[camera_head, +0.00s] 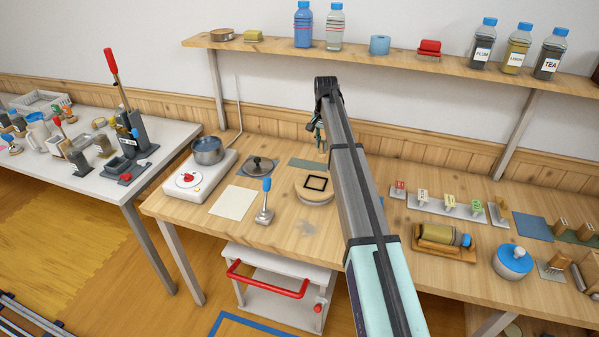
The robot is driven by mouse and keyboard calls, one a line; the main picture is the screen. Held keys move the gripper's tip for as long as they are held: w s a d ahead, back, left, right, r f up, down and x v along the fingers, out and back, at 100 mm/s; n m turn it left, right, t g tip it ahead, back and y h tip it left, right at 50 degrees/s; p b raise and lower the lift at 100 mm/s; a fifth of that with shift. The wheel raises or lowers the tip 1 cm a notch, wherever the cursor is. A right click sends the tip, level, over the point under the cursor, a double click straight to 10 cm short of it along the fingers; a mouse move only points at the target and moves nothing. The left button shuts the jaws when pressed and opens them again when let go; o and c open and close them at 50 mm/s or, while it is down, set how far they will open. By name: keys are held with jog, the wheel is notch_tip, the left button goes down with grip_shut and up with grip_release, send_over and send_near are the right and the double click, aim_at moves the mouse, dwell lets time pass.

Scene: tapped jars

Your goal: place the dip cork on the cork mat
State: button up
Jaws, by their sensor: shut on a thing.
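My gripper (320,134) hangs at the far end of my arm, in front of the wall and above the back of the wooden table. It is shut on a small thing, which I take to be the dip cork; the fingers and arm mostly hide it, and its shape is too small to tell. Below the gripper, a round tan board (314,198) with a black square outline lies on the table. A flat green mat (307,163) lies behind it. I cannot tell which flat piece is the cork mat.
A hotplate (198,184) with a pot (207,150) stands left. A shelf (400,54) with bottles runs above.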

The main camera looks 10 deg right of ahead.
jog(key=w+m, duration=0.2)
jog(key=w, duration=0.4)
jog(key=shift+w+f+p, duration=0.15)
jog(key=shift+f+p, duration=0.75)
jog(key=shift+f, duration=4.25)
jog(key=shift+f, duration=0.15)
jog(key=o, duration=0.8)
notch_tip(320, 180, up, 12)
jog(key=b, duration=0.3)
jog(key=shift+d+r, duration=0.1)
jog(key=shift+r, duration=0.1)
